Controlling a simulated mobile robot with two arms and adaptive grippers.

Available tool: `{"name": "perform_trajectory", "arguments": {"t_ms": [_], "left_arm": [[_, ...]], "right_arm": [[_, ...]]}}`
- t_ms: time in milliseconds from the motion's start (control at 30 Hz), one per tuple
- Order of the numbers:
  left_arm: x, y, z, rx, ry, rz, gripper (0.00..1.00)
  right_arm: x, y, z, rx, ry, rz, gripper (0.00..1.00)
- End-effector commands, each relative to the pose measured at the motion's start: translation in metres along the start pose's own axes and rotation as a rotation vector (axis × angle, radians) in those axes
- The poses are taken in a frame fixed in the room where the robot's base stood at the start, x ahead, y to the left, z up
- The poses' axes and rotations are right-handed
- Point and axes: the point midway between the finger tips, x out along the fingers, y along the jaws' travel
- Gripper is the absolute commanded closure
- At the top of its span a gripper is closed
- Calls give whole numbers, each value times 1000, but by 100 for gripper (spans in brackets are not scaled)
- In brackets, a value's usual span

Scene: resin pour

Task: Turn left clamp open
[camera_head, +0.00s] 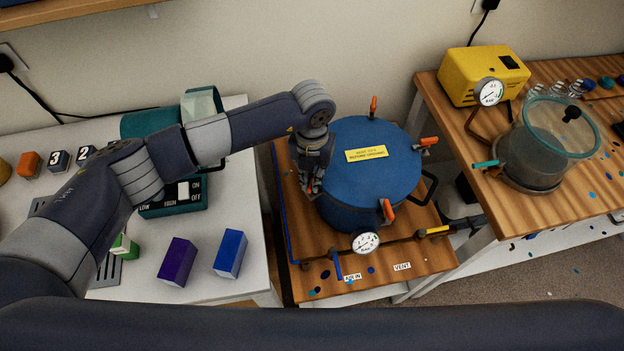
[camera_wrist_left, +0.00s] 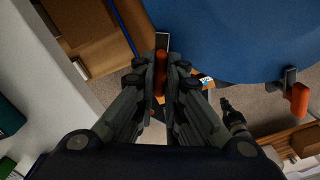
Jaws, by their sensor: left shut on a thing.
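The blue pressure pot (camera_head: 362,180) stands on a wooden bench, with a yellow label on its lid. My left gripper (camera_head: 312,186) is at the left side of the lid's rim. In the left wrist view, my left gripper (camera_wrist_left: 161,85) is shut on the orange handle of the left clamp (camera_wrist_left: 160,72). That clamp is mostly hidden by the gripper in the head view. Other orange clamp handles show at the back (camera_head: 373,107), right (camera_head: 427,142) and front (camera_head: 388,210) of the lid. My right gripper is in neither view.
A pressure gauge (camera_head: 365,243) and a blue valve handle (camera_head: 337,266) are at the pot's front. A yellow valve handle (camera_head: 433,231) is right of them. A yellow pump (camera_head: 484,73) and glass chamber (camera_head: 540,145) stand on the right bench. Purple (camera_head: 177,262) and blue (camera_head: 230,253) boxes are on the left table.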

Motion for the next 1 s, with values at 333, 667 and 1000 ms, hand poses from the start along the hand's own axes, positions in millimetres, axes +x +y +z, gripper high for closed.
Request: {"name": "perform_trajectory", "arguments": {"t_ms": [333, 667, 1000], "left_arm": [[1, 0, 2, -330, -4, -1, 100], [0, 0, 1, -619, -3, -1, 100], [-1, 0, 1, -807, -4, -3, 100]], "right_arm": [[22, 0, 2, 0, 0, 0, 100], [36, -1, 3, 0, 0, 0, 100], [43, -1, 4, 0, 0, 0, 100]]}}
